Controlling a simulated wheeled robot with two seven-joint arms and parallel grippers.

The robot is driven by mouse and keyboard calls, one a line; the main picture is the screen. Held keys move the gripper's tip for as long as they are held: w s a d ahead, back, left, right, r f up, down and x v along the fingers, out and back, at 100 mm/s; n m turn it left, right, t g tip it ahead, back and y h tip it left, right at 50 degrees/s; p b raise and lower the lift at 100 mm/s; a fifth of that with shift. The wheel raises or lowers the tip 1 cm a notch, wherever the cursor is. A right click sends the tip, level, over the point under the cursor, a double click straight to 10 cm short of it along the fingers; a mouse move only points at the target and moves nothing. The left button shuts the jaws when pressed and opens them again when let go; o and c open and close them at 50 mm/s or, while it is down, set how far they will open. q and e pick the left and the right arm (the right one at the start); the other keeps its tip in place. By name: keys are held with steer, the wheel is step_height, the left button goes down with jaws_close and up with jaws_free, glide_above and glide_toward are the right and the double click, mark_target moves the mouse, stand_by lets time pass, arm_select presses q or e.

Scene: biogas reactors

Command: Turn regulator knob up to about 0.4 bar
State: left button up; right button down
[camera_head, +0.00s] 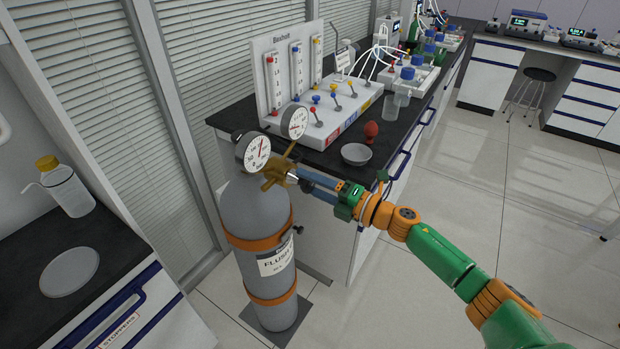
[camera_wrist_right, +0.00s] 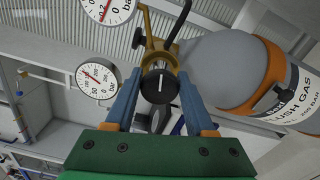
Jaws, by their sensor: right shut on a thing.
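The grey gas cylinder (camera_head: 255,220) stands upright on the floor with orange bands and a flush gas label; it also shows at right in the wrist view (camera_wrist_right: 216,68). A brass regulator (camera_head: 277,170) sits on top with two white dial gauges. The regulator knob (camera_wrist_right: 160,86) is black with a white line that stands nearly upright in the wrist view. My right gripper (camera_head: 297,176) is shut on the knob, its blue fingers on either side. The low-range gauge (camera_wrist_right: 107,8) is cut off at the top; the high-range gauge (camera_wrist_right: 98,79) has a red needle. My left gripper is not in view.
A dark bench (camera_head: 240,118) behind the cylinder carries a panel (camera_head: 288,75) with flow tubes and valves, a grey bowl (camera_head: 356,154) and a red bulb (camera_head: 371,131). A left counter (camera_head: 25,290) holds a yellow-capped bottle (camera_head: 68,190).

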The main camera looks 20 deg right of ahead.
steer(key=m+p, duration=0.1)
steer(key=m, duration=0.3)
steer(key=shift+r, duration=0.1)
steer(key=shift+m+p, duration=0.6)
steer(key=shift+m, duration=1.1)
steer(key=shift+f, duration=0.2)
steer(key=shift+c, duration=1.4)
jaws_free()
steer(key=v, duration=0.7)
steer(key=shift+b, duration=0.45)
